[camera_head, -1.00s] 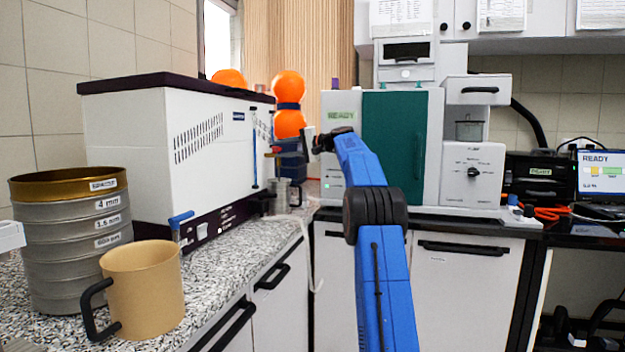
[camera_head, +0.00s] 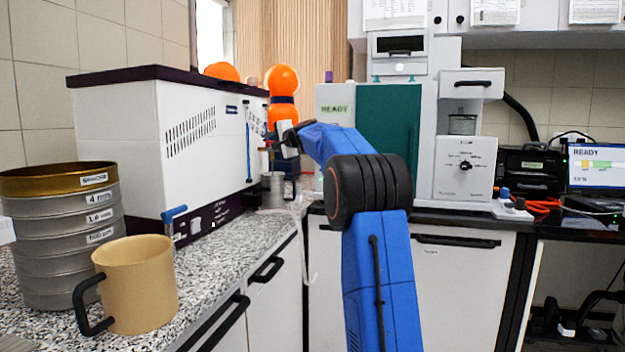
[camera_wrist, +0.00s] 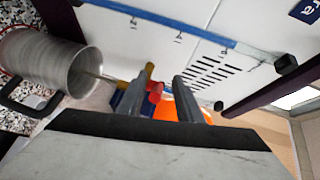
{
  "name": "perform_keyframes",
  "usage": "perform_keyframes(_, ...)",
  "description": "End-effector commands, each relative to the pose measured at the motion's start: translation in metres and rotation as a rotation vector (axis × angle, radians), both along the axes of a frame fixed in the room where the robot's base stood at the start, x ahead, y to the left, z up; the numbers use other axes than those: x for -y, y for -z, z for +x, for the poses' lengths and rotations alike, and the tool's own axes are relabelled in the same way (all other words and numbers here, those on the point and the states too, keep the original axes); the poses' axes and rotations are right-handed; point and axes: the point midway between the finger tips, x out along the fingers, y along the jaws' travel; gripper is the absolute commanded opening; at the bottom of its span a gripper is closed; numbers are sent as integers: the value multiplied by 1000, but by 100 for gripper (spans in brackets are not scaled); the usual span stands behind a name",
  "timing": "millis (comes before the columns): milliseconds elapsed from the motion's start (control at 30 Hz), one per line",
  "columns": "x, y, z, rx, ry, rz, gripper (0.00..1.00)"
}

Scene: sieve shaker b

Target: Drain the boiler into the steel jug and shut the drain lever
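The boiler (camera_head: 150,130) is a white box with a dark top and base on the left counter, with a blue level tube (camera_head: 248,140) on its face. The steel jug (camera_head: 272,190) stands below its right end; its mouth shows in the wrist view (camera_wrist: 50,62). The red drain lever (camera_wrist: 155,88) shows beside a brass part, between my gripper's two fingers (camera_wrist: 160,88). The fingers are apart; I cannot tell whether either touches the lever. A thin line runs from the valve area into the jug; whether it is liquid is unclear. In the head view my gripper (camera_head: 283,138) mostly hides the lever.
A tan mug (camera_head: 140,285) and a stack of sieves (camera_head: 60,240) stand on the front left of the speckled counter (camera_head: 225,240). An orange-bulbed object (camera_head: 282,85) stands behind my gripper. A white and green machine (camera_head: 388,140) stands at the back.

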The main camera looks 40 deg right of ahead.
Motion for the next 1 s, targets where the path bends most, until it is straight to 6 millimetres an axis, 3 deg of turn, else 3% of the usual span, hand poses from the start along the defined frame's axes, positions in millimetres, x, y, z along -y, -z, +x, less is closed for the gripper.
perform_keyframes(567, -9, 0, 5, 0, 199, -1, 33)
perform_keyframes(1000, -15, -9, -47, 1, 202, 0, 33)
